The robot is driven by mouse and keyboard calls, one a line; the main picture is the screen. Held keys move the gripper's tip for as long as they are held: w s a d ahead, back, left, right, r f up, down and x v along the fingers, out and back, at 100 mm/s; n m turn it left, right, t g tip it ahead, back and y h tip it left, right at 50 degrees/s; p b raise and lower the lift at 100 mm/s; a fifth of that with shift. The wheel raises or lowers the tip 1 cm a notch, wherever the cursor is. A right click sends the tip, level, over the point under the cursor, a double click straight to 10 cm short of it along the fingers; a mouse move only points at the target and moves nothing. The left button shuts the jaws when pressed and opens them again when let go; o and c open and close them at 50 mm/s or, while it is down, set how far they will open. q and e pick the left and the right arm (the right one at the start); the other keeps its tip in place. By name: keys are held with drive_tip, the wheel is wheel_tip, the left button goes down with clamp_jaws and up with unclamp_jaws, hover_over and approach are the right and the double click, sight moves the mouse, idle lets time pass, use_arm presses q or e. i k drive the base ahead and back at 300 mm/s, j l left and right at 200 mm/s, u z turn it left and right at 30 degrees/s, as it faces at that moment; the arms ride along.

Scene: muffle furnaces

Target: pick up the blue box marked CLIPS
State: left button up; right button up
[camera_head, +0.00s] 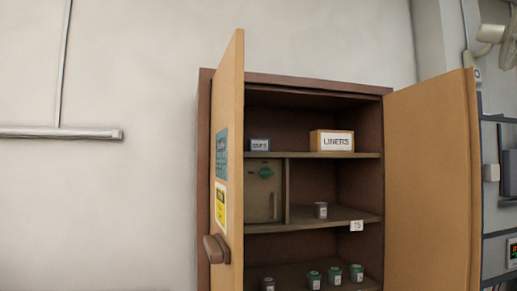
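A small blue-grey box (260,145) with a pale label stands at the left end of the cabinet's top shelf. Its lettering is too small to read surely, but it is the only bluish box in view. The open left door partly borders the view of that shelf end. Neither of my grippers shows in the head view.
A brown cabinet (312,80) stands with its left door (230,130) and right door (430,180) swung open. A LINERS box (331,141) shares the top shelf. Below are a small inner compartment (263,190), a jar (321,210) and several green-lidded jars (334,275).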

sight(254, 144)
drive_tip(key=i+l+z, duration=0.25)
drive_tip(key=i+l, duration=0.2)
drive_tip(key=l, duration=0.15)
drive_tip(key=i+l+z, duration=0.3)
drive_tip(key=i+l, duration=0.25)
